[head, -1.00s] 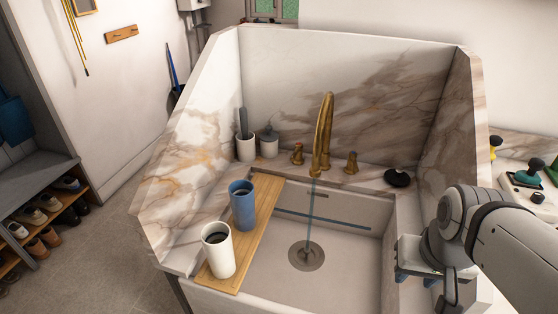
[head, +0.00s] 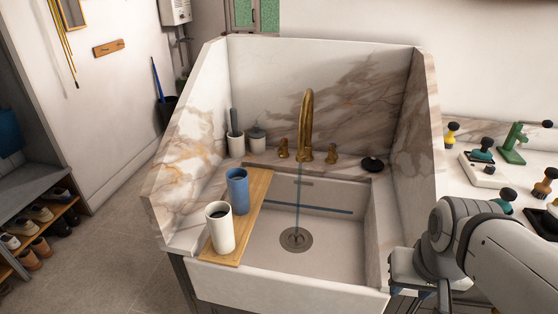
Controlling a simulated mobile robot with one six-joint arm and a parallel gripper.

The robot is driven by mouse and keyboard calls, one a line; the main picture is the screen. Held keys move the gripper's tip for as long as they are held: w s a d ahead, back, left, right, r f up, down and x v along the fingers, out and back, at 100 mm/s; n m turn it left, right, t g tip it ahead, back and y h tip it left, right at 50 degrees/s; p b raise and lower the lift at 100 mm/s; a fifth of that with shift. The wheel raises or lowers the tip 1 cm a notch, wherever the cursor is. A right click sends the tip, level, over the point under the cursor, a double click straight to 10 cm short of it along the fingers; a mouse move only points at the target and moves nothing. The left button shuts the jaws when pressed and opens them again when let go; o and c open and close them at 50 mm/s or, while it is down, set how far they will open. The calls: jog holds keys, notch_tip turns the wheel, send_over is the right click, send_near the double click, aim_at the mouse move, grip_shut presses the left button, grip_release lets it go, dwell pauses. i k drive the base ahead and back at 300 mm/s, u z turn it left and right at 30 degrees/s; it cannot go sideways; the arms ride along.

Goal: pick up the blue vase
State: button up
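The blue vase (head: 238,190) is an upright blue cylinder with an open dark top. It stands on a wooden board (head: 256,207) laid across the left side of the sink. A white cylinder (head: 219,228) stands on the same board, in front of the vase and a little to its left. My gripper (head: 420,296) is low at the right, by the sink's front right corner, well apart from the vase. Its fingers are mostly hidden by my arm and the lower edge, so I cannot tell its opening.
A brass faucet (head: 306,125) runs water into the sink (head: 335,236). A white cup (head: 236,144) and a lidded jar (head: 257,140) stand behind the vase. A black stopper (head: 372,164) lies on the right ledge. Marble walls rise at the back and sides. Several stamp-like tools cover the right counter.

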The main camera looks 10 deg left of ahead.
aim_at(239, 192)
jog(key=z, duration=1.4)
jog(key=k, duration=1.35)
jog(key=u, duration=1.75)
jog(key=i, duration=1.5)
jog(key=u, duration=0.05)
